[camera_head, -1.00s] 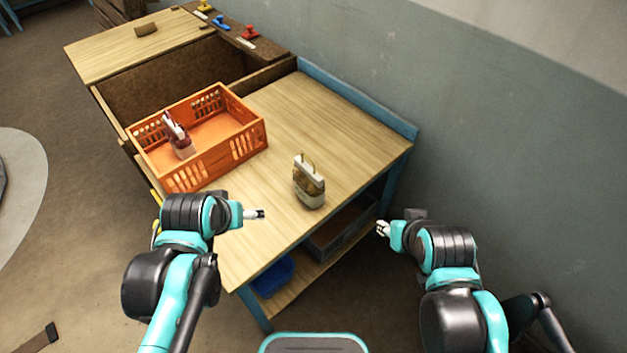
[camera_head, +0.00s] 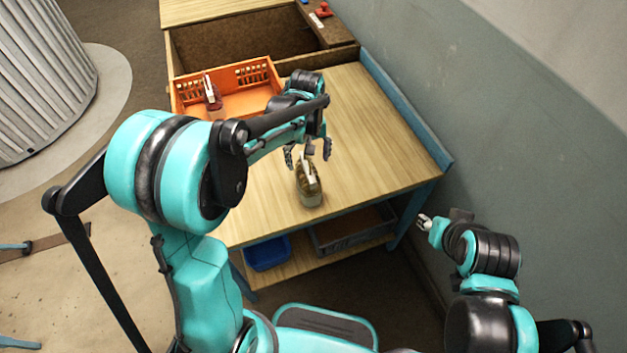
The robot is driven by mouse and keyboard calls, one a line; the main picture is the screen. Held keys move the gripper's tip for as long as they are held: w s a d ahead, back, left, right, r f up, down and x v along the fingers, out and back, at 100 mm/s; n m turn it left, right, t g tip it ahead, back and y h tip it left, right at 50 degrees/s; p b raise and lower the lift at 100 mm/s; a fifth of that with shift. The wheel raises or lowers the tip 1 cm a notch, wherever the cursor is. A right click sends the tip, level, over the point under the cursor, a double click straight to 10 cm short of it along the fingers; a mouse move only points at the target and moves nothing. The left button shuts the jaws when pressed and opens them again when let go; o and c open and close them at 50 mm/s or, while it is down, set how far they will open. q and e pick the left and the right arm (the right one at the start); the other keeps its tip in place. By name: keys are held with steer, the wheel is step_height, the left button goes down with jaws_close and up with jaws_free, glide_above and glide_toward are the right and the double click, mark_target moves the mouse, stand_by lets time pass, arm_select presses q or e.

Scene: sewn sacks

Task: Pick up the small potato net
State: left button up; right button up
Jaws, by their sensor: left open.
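The small potato net (camera_head: 310,192), a small sack with a pale top band and brownish contents, stands on the wooden table (camera_head: 370,125). My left gripper (camera_head: 308,152) is open, with its fingers pointing down just above and around the top of the net. I cannot tell whether the fingers touch the net. Part of the net's top is hidden behind the fingers. My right gripper (camera_head: 425,221) is off to the right, beside the table and away from the net. It is too small to tell whether it is open.
An orange crate (camera_head: 240,77) stands at the back left of the table, partly hidden by my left arm. It holds a reddish sack (camera_head: 212,93). A blue bin (camera_head: 268,252) and a grey crate (camera_head: 352,232) sit on the lower shelf. The table's right side is clear.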

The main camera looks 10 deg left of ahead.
mark_target(307, 166)
arm_select(q)
steer(key=shift+a+f, duration=0.2)
steer(key=shift+f, duration=0.8)
step_height(307, 166, down, 5)
steer(key=shift+w+r+b, duration=0.15)
steer(key=shift+b, duration=1.05)
steer(key=shift+r, duration=0.1)
steer(key=shift+c, duration=0.5)
jaws_close()
